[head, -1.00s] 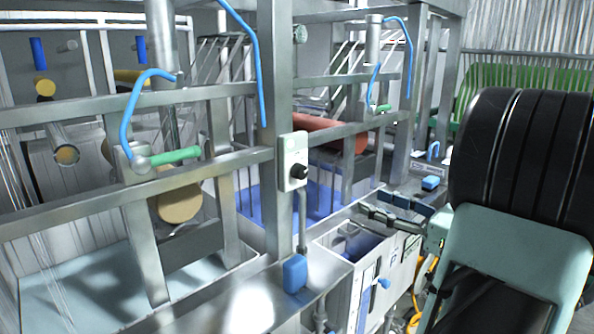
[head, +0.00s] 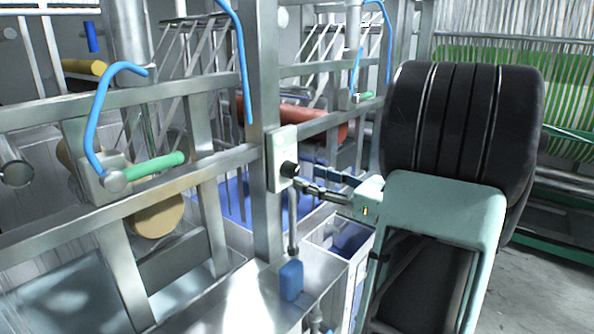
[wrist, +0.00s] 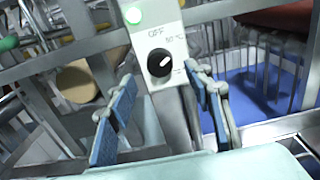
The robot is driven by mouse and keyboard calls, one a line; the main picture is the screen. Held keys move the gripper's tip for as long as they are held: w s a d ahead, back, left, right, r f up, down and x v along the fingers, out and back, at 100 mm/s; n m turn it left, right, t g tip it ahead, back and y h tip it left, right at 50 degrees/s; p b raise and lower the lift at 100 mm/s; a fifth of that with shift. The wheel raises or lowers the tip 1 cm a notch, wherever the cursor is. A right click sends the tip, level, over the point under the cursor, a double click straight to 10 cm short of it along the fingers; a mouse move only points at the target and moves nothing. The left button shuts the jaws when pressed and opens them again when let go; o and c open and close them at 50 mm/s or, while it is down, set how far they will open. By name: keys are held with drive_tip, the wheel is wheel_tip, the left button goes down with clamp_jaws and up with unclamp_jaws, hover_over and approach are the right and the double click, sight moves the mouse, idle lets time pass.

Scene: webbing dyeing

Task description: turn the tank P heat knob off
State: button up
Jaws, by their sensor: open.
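The heat knob (wrist: 160,62) is a black round dial with a white pointer mark on a pale control box (wrist: 150,30). The box reads OFF at the top and 50 °C to the right; the pointer is tilted up and right, away from OFF. In the head view the knob (head: 289,169) sticks out from the box on the steel post. My gripper (head: 305,178) is close to the knob from the right. In the wrist view my gripper (wrist: 163,112) has its blue-padded fingers apart, with the knob beyond and between them. I cannot tell whether a finger touches it.
A green light (wrist: 132,15) is on the box. Steel rails and posts (head: 262,110) surround it. A blue box (head: 291,280) sits below. Blue hooked handles (head: 100,110) and a green grip (head: 155,166) are at left. A red roller (head: 315,121) lies behind.

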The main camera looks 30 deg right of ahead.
sight(295, 173)
drive_tip(key=x, duration=0.5)
drive_tip(key=shift+p, duration=0.3)
drive_tip(key=shift+s, duration=0.1)
drive_tip(key=c, duration=1.2)
drive_tip(key=shift+o, duration=0.2)
